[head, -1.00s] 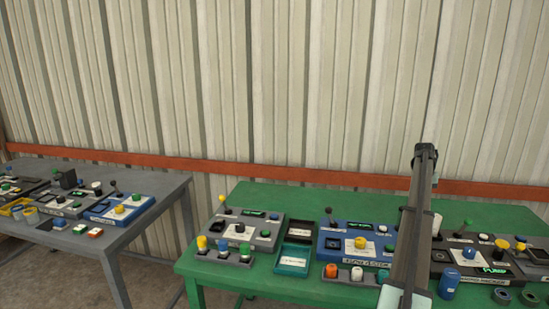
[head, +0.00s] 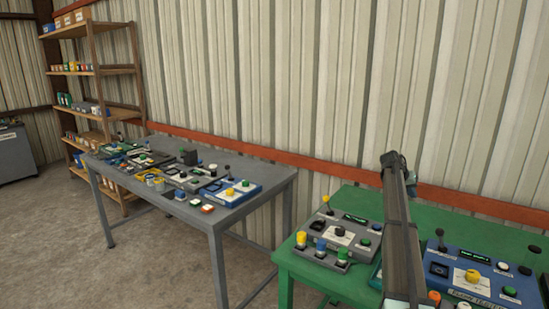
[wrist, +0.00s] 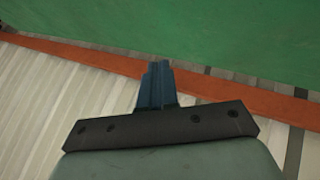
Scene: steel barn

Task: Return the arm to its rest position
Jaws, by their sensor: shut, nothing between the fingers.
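My gripper (wrist: 156,84) shows in the wrist view as blue-dark fingers pressed together, with nothing between them. It is shut, in front of the red rail and the green table top. In the head view my arm (head: 398,235) rises as a long dark link in front of the green table (head: 365,200), hiding part of it. I cannot tell the fingertips there.
The green table carries a grey control panel (head: 325,238) and a blue one (head: 450,270). A grey table (head: 262,206) with several panels stands to the left. A wooden shelf (head: 97,75) stands behind it. Bare floor (head: 60,240) lies at front left.

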